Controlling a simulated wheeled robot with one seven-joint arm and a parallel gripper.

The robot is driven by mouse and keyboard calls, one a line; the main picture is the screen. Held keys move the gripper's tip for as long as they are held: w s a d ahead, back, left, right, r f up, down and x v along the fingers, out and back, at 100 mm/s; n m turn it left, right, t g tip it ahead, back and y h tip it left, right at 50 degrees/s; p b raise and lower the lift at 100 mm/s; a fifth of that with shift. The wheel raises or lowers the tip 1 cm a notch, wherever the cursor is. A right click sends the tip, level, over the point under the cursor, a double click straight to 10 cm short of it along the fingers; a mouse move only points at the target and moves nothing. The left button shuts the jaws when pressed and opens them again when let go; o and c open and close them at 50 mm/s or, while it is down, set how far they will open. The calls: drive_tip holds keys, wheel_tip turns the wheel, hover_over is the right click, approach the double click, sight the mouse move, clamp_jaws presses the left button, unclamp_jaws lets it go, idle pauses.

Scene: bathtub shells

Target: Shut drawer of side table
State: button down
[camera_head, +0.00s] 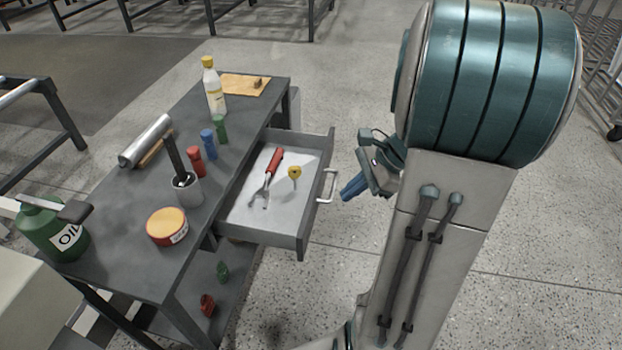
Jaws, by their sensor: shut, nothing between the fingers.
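The side table (120,248) is a dark grey table on the left with a lower shelf. Its drawer (290,243) stands pulled out toward the right, with a light grey inside and a pale bar handle (327,187) on its front. A red-handled tool (272,165) with a forked metal end and a small yellow item (295,173) lie in the drawer. My gripper (347,193) is just right of the handle, with blue fingers shut and empty. It appears apart from the handle. My arm hides the floor to the right.
On the tabletop stand a yellow-capped bottle (213,88), small red (195,161), blue (208,143) and green (219,129) bottles, a grey cup (187,190), an orange-topped tin (166,226) and a green oil can (50,232). Open floor lies beyond the drawer.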

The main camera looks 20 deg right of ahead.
drive_tip(key=w+d+f+m+t+b, duration=0.1)
drive_tip(key=w+d+f+m+t, duration=0.15)
drive_tip(key=d+m, duration=0.4)
drive_tip(key=b, duration=0.3)
approach(314, 204)
drive_tip(key=shift+n, duration=0.35)
drive_tip(key=shift+x, duration=3)
drive_tip(key=shift+d+f, duration=0.1)
drive_tip(key=shift+d, duration=0.05)
